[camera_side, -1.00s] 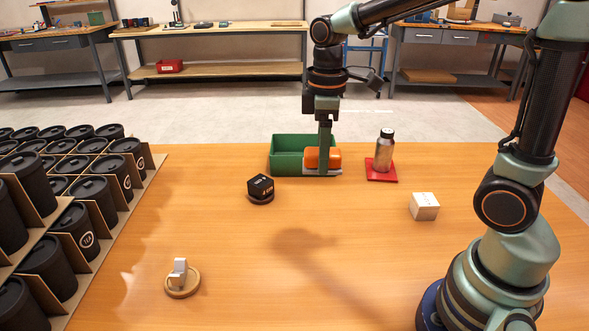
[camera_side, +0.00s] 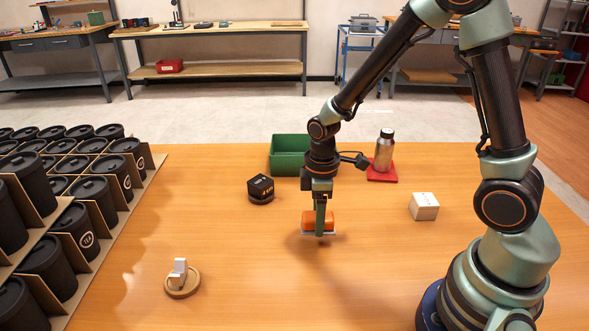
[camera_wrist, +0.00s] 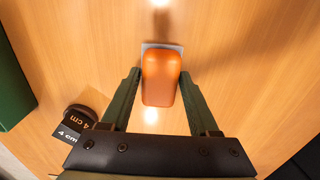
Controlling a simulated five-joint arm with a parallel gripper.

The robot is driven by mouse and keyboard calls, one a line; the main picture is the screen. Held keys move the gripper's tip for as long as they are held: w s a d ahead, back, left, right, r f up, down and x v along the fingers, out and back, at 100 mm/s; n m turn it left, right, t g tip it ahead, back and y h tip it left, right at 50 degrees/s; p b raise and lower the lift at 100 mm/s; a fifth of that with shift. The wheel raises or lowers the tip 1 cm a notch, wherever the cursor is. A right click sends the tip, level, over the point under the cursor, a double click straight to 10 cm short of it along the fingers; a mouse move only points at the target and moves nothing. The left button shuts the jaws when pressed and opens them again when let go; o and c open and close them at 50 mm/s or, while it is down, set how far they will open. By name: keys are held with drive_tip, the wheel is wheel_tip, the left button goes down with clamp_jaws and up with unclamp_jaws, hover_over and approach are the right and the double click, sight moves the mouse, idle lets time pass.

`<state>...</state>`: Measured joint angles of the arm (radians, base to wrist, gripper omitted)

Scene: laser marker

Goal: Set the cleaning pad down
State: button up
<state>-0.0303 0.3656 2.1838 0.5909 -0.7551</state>
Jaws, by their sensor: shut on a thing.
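The cleaning pad (camera_side: 309,222) has an orange grip block over a pale grey flat base. My gripper (camera_side: 319,226) is shut on its orange part and holds it over the open middle of the table. A shadow lies just below the pad, so it seems a little above the wood; I cannot tell the exact gap. In the wrist view the pad (camera_wrist: 161,78) sits upright between my two green fingers (camera_wrist: 160,92), with its grey base showing at the far edge.
A green bin (camera_side: 287,153) stands behind.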

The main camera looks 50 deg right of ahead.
drive_tip(key=shift+f, duration=1.75)
drive_tip(key=shift+f, duration=0.1)
drive_tip(key=o, duration=1.3)
drive_tip(key=shift+o, duration=0.2)
wheel_tip(320, 180, up, 12)
drive_tip(key=shift+r, duration=0.1)
drive_tip(key=s+r+m+t, duration=0.5)
drive_tip(key=r+m, duration=0.2)
drive_tip(key=r, duration=0.4)
drive_tip(key=shift+d+m, duration=0.4)
drive_tip(key=shift+d, duration=0.05)
drive_tip(key=shift+o, duration=0.5)
drive_tip(key=shift+s+r+m+t, duration=0.3)
drive_tip(key=shift+s+r+m, duration=0.1)
drive_tip(key=shift+r+m, duration=0.2)
